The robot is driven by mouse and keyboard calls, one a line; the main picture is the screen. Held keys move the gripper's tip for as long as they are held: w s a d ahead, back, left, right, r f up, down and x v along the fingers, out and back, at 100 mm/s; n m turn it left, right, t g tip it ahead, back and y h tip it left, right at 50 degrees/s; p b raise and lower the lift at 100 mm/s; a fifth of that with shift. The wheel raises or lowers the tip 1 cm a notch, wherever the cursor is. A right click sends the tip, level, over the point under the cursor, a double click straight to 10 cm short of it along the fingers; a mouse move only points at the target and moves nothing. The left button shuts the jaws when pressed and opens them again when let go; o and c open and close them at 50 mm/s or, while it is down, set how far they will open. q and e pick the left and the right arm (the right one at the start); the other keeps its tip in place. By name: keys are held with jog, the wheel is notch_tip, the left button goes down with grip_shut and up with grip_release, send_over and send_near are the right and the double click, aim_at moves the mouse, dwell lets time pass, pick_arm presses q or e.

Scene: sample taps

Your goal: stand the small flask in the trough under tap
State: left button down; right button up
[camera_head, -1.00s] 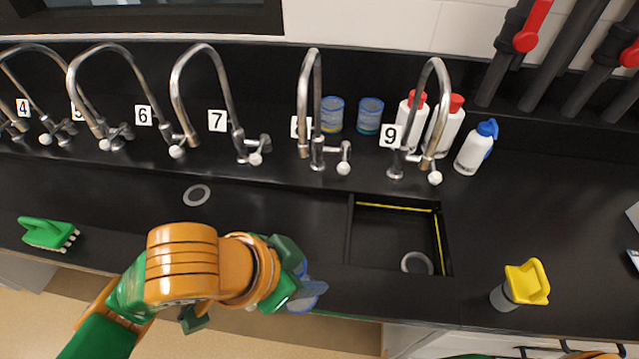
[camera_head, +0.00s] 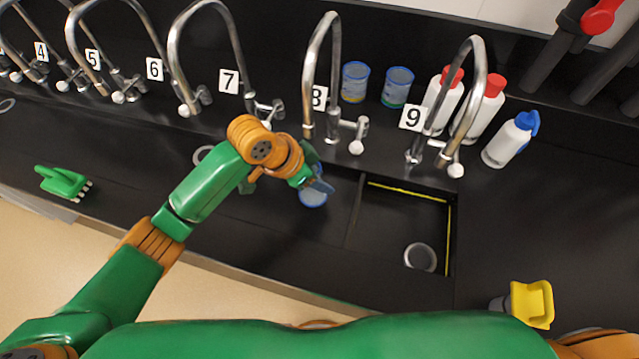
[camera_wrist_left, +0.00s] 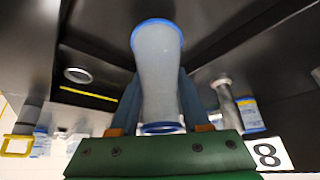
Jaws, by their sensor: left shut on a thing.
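The small flask (camera_head: 313,199) is greyish and see-through with blue rims. My left gripper (camera_head: 317,182) is shut on it and holds it over the black trough (camera_head: 270,235), in front of tap 8 (camera_head: 310,95). In the left wrist view the flask (camera_wrist_left: 158,70) stands between the two fingers, its blue rims showing at both ends. I cannot tell whether its base touches the trough floor. The arm and gripper hide part of it in the head view. My right gripper is not in view.
A square basin (camera_head: 395,220) with a drain (camera_head: 420,257) lies right of the flask. Tap 7 (camera_head: 225,45) and tap 9 (camera_head: 470,95) flank tap 8. Blue-lidded tins (camera_head: 355,83) and bottles (camera_head: 442,102) stand behind.

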pick_arm(q)
jog(key=f, duration=0.1)
jog(key=f+p, duration=0.1)
jog(key=shift+s+a+f, duration=0.15)
jog(key=shift+a+f, duration=0.05)
jog(key=shift+f, duration=0.35)
jog(key=shift+c, duration=1.8)
grip_release()
jog(key=shift+r, duration=0.1)
jog(key=v, duration=1.2)
